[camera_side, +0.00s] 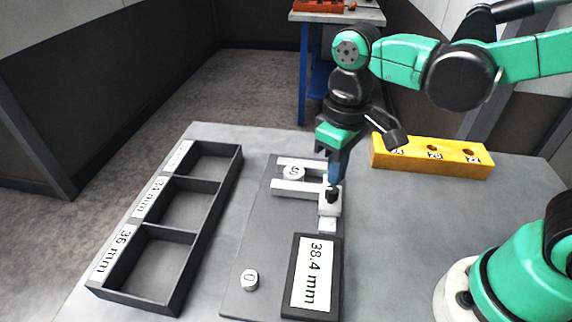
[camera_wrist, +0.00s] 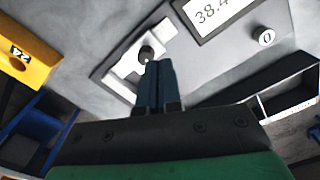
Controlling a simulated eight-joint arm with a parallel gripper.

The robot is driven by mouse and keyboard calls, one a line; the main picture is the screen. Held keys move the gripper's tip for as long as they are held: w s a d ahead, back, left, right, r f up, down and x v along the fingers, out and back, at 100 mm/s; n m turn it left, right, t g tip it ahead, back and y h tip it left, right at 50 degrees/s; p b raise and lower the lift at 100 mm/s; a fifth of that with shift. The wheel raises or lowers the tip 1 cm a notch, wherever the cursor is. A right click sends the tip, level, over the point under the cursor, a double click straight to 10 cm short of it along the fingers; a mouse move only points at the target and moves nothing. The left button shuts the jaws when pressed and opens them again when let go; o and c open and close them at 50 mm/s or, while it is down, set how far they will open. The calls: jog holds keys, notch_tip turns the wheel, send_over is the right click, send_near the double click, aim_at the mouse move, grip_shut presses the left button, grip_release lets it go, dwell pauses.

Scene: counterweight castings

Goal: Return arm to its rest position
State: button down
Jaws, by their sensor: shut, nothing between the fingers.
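My gripper (camera_side: 333,182) is shut and empty, pointing down with its fingertips at the dark knob (camera_side: 331,195) on the measuring device's pale slide. I cannot tell whether they touch it. In the wrist view my closed fingers (camera_wrist: 159,68) are beside that knob (camera_wrist: 146,53). A small pale round piece (camera_side: 293,173) with a dark mark sits between the device's two pale jaws (camera_side: 290,187). The display (camera_side: 316,270) reads 38.4 mm; it is partly cut off in the wrist view (camera_wrist: 215,12).
A dark three-compartment tray (camera_side: 205,240), labelled 36 mm, 34 mm and one unreadable, looks empty at left. A yellow block (camera_side: 430,158) with labelled holes stands behind right. A round 0 button (camera_side: 249,280) is on the device's plate. The grey table (camera_side: 400,220) is clear at right.

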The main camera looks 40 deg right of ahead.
jog(key=d+r+m+t, duration=0.2)
jog(key=d+m+t, duration=0.1)
jog(key=d+t, duration=0.4)
jog(key=shift+w+d+r, duration=0.2)
jog(key=shift+w+r, duration=0.1)
jog(key=shift+w, duration=0.05)
